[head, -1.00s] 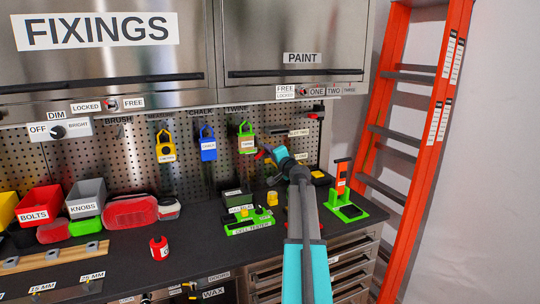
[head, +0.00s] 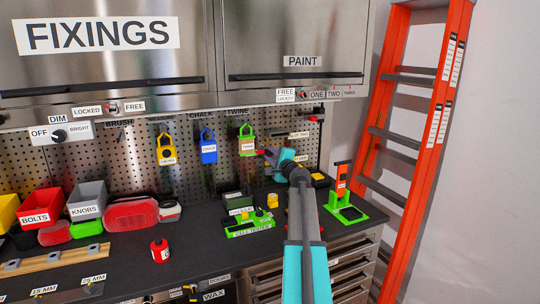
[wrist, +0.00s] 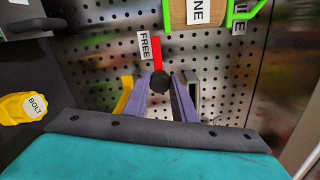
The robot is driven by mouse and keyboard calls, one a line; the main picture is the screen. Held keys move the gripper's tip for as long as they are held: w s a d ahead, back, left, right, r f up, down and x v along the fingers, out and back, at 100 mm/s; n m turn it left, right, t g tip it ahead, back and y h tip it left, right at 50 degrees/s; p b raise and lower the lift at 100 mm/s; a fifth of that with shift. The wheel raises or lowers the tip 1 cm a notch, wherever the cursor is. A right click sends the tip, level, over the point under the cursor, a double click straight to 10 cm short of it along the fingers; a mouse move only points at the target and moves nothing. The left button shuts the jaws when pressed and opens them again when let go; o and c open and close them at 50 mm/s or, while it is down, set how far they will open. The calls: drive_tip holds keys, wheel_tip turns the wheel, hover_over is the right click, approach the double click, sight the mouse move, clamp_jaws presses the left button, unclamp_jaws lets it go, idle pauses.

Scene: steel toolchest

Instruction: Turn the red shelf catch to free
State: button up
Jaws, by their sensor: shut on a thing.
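My gripper (wrist: 160,90) shows its purple fingers closed on the black knob (wrist: 160,82) of the red shelf catch (wrist: 156,52) in the wrist view. The catch's red bar points up in that view, beside a FREE label (wrist: 149,46) turned on its side. The catch is small and mostly hidden by my gripper there.
Below are a green cell tester (head: 252,230) and green stand (head: 345,209). An orange ladder (head: 420,140) stands right.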

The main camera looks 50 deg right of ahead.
idle(0.3)
drive_tip(key=o, duration=1)
drive_tip(key=shift+o, duration=0.2)
drive_tip(key=shift+s, duration=0.15)
drive_tip(key=b+v, duration=0.2)
drive_tip(key=v, duration=1.1)
drive_tip(key=shift+s+b, duration=0.25)
drive_tip(key=shift+b, duration=0.15)
drive_tip(key=shift+a, duration=0.15)
drive_tip(key=shift+f, duration=0.1)
